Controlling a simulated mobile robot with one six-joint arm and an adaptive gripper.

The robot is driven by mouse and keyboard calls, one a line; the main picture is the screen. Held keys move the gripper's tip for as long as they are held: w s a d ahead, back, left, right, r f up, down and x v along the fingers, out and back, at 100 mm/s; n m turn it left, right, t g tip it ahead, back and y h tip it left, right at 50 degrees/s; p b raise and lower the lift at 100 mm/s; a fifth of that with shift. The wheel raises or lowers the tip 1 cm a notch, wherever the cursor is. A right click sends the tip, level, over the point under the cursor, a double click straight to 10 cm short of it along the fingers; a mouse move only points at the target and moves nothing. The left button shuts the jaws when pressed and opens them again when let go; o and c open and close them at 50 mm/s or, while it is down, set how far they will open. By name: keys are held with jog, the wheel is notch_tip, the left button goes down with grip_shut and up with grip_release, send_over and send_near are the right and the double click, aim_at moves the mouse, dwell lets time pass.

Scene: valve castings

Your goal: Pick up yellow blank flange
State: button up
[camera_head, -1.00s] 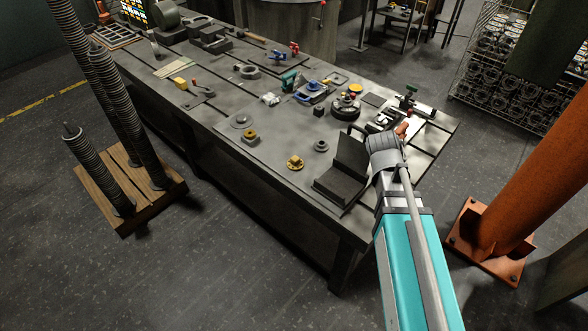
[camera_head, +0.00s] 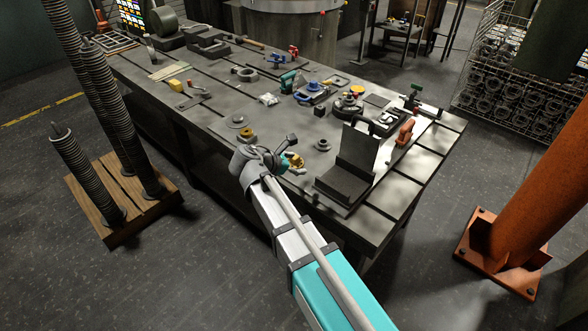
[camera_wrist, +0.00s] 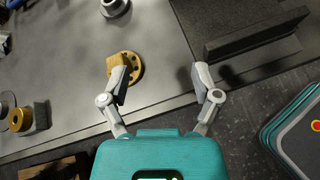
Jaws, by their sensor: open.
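The yellow blank flange (camera_wrist: 133,62) is a round disc with bolt holes and a raised block, lying near the table's front edge. In the wrist view it is beside the tip of my left finger, which covers part of it. My gripper (camera_wrist: 160,78) is open with nothing between its fingers; the flange is left of the gap's middle. In the head view the flange (camera_head: 296,160) shows just behind my gripper (camera_head: 285,149), partly hidden by it.
A dark angle plate (camera_head: 352,165) stands right of the flange; its base also shows near my right finger in the wrist view (camera_wrist: 255,35). A grey ring (camera_head: 323,145) lies behind. A grey block with a yellow ring (camera_head: 247,134) is to the left.

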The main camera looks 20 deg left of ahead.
jog(key=s+a+n+t+b, duration=0.2)
jog(key=a+n, duration=0.2)
jog(key=a, duration=0.4)
jog(key=shift+s+a+y, duration=0.25)
jog(key=shift+s+y, duration=0.05)
jog(key=shift+s, duration=0.1)
jog(key=shift+f, duration=0.1)
jog(key=b, duration=0.3)
send_near(295, 157)
jog(key=x, duration=0.4)
jog(key=shift+w+a+f, duration=0.1)
jog(key=shift+w+f, duration=0.05)
jog(key=shift+w, duration=0.1)
jog(key=shift+w+d, duration=0.25)
jog(key=shift+w, duration=0.1)
jog(key=shift+w+f, duration=0.1)
jog(key=shift+f, duration=0.05)
jog(key=b+x, duration=0.2)
jog(key=x, duration=0.2)
jog(key=shift+f, duration=0.25)
jog(key=shift+w+d+f+b, duration=0.1)
jog(key=shift+w+d+b, duration=0.1)
jog(key=shift+w+b, duration=0.15)
